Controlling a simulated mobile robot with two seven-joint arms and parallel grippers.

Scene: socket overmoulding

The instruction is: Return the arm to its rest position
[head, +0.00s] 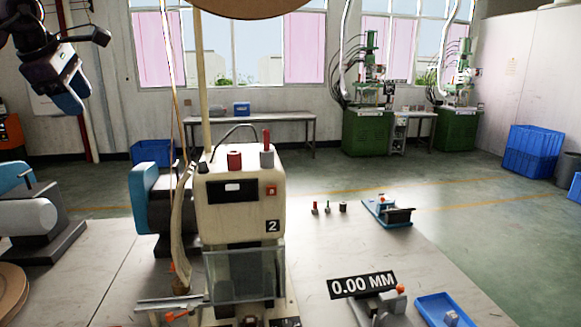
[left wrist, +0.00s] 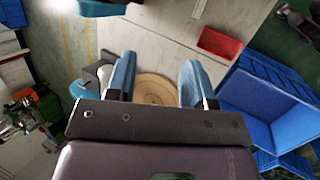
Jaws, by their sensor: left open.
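My left gripper (head: 72,92) is raised high at the upper left of the head view, well above the floor and tables, with its blue fingers pointing down. In the left wrist view my left gripper (left wrist: 158,78) has its two blue fingers spread apart. Nothing is held between them. Beyond the gap a round tan disc (left wrist: 156,89) lies on a table some way below. My right gripper is in neither view.
A cream machine (head: 240,195) marked 2 stands on the front table (head: 330,235). A blue tray (head: 444,310) lies at the right edge. In the left wrist view a red tray (left wrist: 220,43) and blue bins (left wrist: 265,105) lie below.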

